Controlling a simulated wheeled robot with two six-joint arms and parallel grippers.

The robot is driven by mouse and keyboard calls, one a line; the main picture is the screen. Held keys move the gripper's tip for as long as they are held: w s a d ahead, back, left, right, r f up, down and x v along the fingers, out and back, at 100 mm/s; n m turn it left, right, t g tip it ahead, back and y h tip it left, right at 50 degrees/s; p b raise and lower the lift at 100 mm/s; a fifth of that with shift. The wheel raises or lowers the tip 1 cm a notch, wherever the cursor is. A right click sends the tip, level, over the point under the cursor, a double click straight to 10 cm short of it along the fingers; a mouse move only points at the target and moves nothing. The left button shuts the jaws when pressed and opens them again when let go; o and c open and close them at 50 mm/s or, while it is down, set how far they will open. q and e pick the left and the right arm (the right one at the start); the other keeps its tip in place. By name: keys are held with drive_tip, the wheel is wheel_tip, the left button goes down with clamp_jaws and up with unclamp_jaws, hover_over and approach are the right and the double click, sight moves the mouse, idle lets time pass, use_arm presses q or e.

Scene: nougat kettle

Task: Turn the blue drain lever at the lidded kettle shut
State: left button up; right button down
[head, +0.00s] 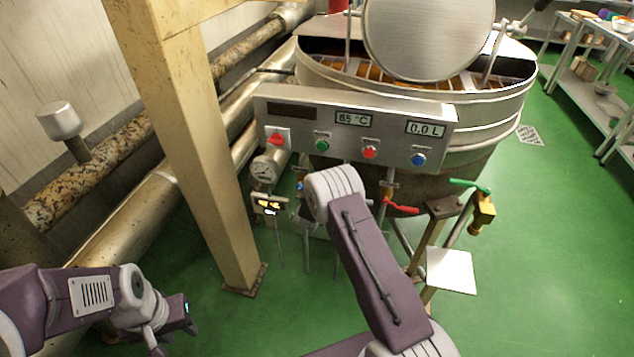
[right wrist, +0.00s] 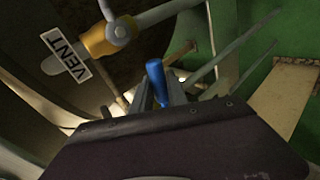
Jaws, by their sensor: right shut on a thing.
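The blue drain lever (right wrist: 156,80) stands between the fingers of my right gripper (right wrist: 160,98) in the right wrist view. The gripper is shut on it. In the head view my right forearm hides most of that spot, and only a small blue bit (head: 300,187) shows left of the wrist. The big steel kettle (head: 485,130) stands behind, with a round lid (head: 428,38) tilted up over its orange-brown inside. My left gripper (head: 170,325) is at the lower left, far from the kettle and holding nothing visible; its fingers are too unclear to judge.
A control panel (head: 390,122) with coloured knobs fronts the kettle. A red lever (head: 401,206) and a green-handled brass tap (head: 482,213) are right of my arm. A beige post (head: 190,130) stands left. A VENT label (right wrist: 66,54) marks a pipe in the wrist view.

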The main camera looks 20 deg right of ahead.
use_arm(q)
drive_tip(key=shift+r+p, duration=1.85)
drive_tip(key=shift+r, duration=0.75)
use_arm(e)
drive_tip(key=shift+r+n+g+h, duration=0.4)
drive_tip(key=shift+r+n, duration=0.2)
drive_tip(key=shift+r, duration=0.05)
drive_tip(key=c, duration=1.3)
unclamp_jaws()
use_arm(q)
drive_tip(key=shift+r+p, duration=0.85)
drive_tip(key=shift+p, duration=0.05)
use_arm(e)
drive_tip(key=v, duration=0.9)
drive_tip(key=shift+a, duration=0.1)
